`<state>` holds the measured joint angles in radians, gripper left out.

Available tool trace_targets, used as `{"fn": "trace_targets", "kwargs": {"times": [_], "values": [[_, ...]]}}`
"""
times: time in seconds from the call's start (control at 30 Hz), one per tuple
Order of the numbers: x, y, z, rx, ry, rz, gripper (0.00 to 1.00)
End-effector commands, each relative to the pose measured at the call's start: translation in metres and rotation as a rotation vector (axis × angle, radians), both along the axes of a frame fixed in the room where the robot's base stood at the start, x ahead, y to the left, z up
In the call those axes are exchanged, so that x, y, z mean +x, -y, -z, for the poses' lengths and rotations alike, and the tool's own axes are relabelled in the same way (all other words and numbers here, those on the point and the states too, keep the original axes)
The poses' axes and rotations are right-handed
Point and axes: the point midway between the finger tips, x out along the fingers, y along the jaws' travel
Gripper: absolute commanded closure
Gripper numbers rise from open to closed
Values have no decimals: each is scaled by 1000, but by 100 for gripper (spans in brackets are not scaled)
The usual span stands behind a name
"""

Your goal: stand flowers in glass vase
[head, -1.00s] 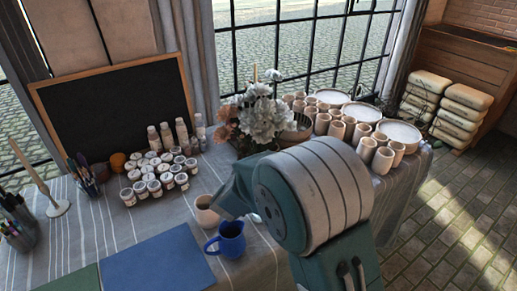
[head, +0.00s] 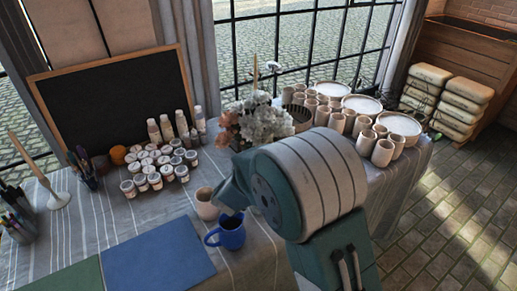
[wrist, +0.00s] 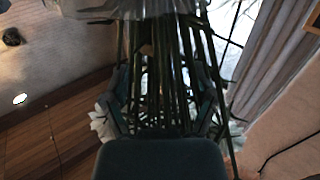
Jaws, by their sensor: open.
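A bunch of white and pinkish flowers (head: 262,124) shows behind my arm, beyond the blue mug in the head view. I cannot make out the glass vase.
A blue mug (head: 231,232) and a beige cup (head: 207,204) stand close to my arm. Paint jars (head: 150,181) and a blackboard (head: 112,105) are at left. A blue mat (head: 158,255) lies in front.

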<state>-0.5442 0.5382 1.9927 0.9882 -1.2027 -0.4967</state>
Motion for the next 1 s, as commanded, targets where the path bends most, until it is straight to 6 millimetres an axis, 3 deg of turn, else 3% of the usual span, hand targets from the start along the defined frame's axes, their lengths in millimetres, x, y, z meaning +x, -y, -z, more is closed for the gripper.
{"fn": "trace_targets", "kwargs": {"times": [0.17,0.6,0.8,1.0], "values": [[-13,-6,0,0,0,-3,24],[-94,-37,1,0,0,-4,24],[-110,-42,1,0,1,0,24],[-112,-42,1,0,0,0,24]]}}
